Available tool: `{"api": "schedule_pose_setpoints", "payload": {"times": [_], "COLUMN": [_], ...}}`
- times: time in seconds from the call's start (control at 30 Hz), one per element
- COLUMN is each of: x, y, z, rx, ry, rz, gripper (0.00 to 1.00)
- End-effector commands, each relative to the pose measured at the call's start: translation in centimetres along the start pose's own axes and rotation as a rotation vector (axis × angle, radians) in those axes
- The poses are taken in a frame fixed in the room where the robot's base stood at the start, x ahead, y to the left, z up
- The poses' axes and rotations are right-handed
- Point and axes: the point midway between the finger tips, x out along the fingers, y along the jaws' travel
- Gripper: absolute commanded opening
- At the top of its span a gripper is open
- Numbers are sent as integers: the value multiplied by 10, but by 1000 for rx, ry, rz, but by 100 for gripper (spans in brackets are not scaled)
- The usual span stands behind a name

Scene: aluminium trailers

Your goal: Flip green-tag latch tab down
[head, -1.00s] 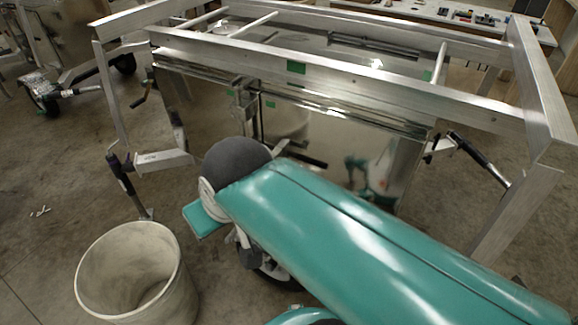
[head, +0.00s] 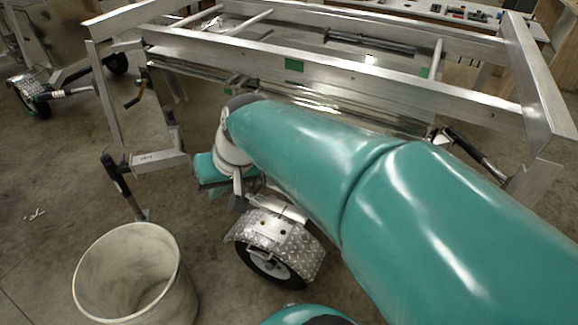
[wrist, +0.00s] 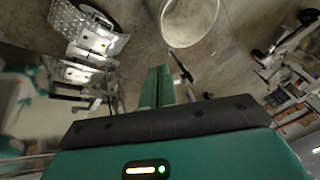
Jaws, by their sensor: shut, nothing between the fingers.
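A green tag (head: 294,65) sits on the long aluminium rail of the trailer frame in the head view. A second green tag (head: 424,72) is farther right. The latch tab cannot be made out now; my arm covers much of the panel below the rail. My gripper (wrist: 158,72) shows in the wrist view as slim teal fingers, closed and empty over the floor. In the head view its teal end (head: 208,168) is below the rail, left of the wheel fender.
A pale round bin (head: 130,275) stands on the concrete at lower left; it also shows in the wrist view (wrist: 188,22). A diamond-plate fender (head: 283,236) covers a trailer wheel below my arm. A crank-handled jack (head: 122,185) stands left. Open floor lies left of the bin.

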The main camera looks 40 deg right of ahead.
Motion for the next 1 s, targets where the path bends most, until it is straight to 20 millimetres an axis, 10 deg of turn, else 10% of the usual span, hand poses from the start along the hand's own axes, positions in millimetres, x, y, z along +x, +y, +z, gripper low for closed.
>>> {"api": "schedule_pose_setpoints", "payload": {"times": [0.4, 0.7, 1.0], "x": [70, 103, 107], "y": [176, 329, 354], "z": [-97, -99, -95], "rx": [587, 903, 950], "ry": [112, 274, 307], "rz": [-159, -154, -146], "gripper": [0, 0, 0]}}
